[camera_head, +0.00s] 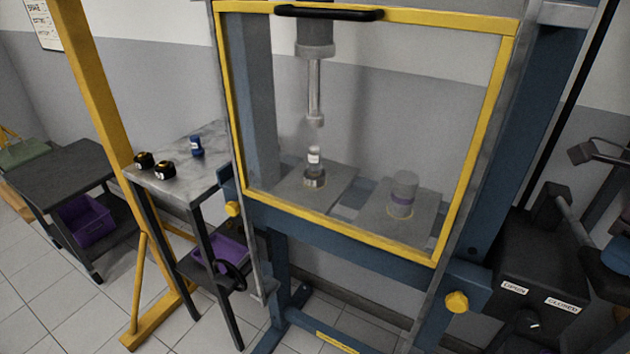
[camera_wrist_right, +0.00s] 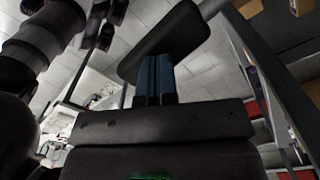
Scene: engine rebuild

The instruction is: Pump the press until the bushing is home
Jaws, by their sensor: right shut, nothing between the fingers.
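The press has a blue frame (camera_head: 340,240) with a closed, yellow-edged clear guard (camera_head: 372,232). Behind it the ram (camera_head: 314,85) hangs above a small upright assembly (camera_head: 314,168) on the left plate, with a visible gap between. Whether this is the bushing, and how deep it sits, I cannot tell. The black pump box (camera_head: 520,265) with OPEN and CLOSED labels stands at right, a black-gripped lever (camera_head: 548,208) above it. My right gripper (camera_wrist_right: 155,78) is shut and empty, its blue fingers close to a dark bar (camera_wrist_right: 165,40); contact is unclear. My left gripper is out of view.
A grey cylinder (camera_head: 403,190) stands on the right plate. A side table (camera_head: 205,165) holds two black-and-yellow items and a blue one. A dark cart (camera_head: 60,170) with a purple bin (camera_head: 88,220) stands at far left. A yellow post (camera_head: 100,90) rises between them.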

